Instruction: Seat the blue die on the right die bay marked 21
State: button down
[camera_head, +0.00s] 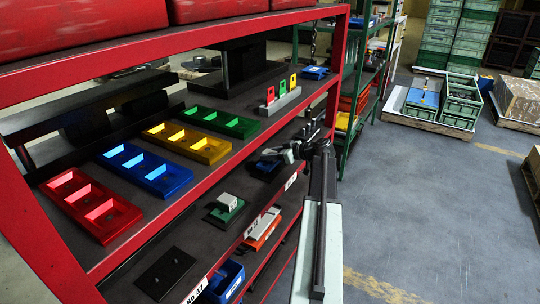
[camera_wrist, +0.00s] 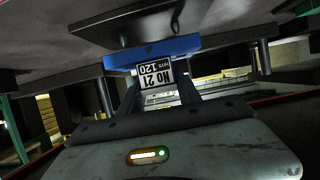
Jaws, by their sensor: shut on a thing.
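The blue die (camera_wrist: 152,52) fills the upper middle of the wrist view. My gripper (camera_wrist: 160,88) is shut on the die's near side, one finger on each side of this plate. A black plate (camera_wrist: 135,27) lies against the die's far side in this view; I cannot tell whether die and plate touch or are fully lined up. In the head view my gripper (camera_head: 284,153) reaches into the lower shelf, and the dark blue die (camera_head: 266,166) shows just left of it.
The lower shelf also holds a green die with a grey block (camera_head: 226,205) and a bare black plate (camera_head: 166,273). The red rack's upper shelf carries red, blue, yellow and green trays (camera_head: 145,171) above. Rack posts stand close to my arm. Open floor (camera_head: 430,220) lies right.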

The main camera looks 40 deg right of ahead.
jog(key=shift+f+b, duration=1.2)
jog(key=shift+b, duration=0.1)
jog(key=c, duration=0.8)
grip_release()
jog(key=shift+o, duration=0.2)
jog(key=p+v, duration=0.3)
jog(key=v, duration=0.4)
jog(key=shift+s+r, duration=0.15)
jog(key=shift+s+d, duration=0.1)
jog(key=shift+s, duration=0.15)
